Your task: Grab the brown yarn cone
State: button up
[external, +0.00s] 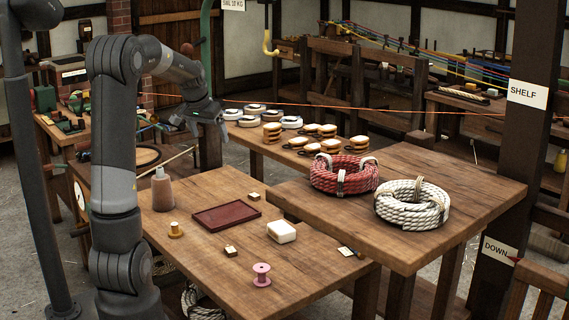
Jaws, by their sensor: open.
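The brown yarn cone (162,192) stands upright near the left edge of the front wooden table (215,268). It has a dull brown body with a narrow, paler tip. My gripper (207,127) is open and empty. In the picture it is above and to the right of the cone, clearly apart from it. My arm reaches over from the left, and its forearm passes above the cone. The whole cone shows, with nothing in front of it.
A dark red tray (226,215) lies right of the cone. A yellow spool (175,230), white block (281,231) and pink spool (262,275) share the table. Red (343,174) and white (412,205) rope coils lie on the table to the right.

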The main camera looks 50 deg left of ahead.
jog(key=s+a+f+n, duration=0.1)
jog(key=a+f, duration=0.2)
jog(key=a, duration=0.4)
jog(key=s+a+f+n, duration=0.1)
jog(key=a+f, duration=0.2)
jog(key=a, duration=0.5)
jog(key=n, duration=0.1)
send_near(159, 168)
notch_tip(159, 168, down, 3)
jog(key=shift+g+y, duration=0.3)
jog(key=shift+g, duration=0.1)
jog(key=x, duration=0.2)
jog(key=w+x, duration=0.1)
jog(key=x, duration=0.1)
jog(key=shift+a, duration=0.1)
jog(key=x, duration=0.5)
jog(key=shift+w+f, duration=0.25)
jog(key=shift+w, duration=0.15)
jog(key=c, duration=1.5)
jog(key=shift+r, duration=0.15)
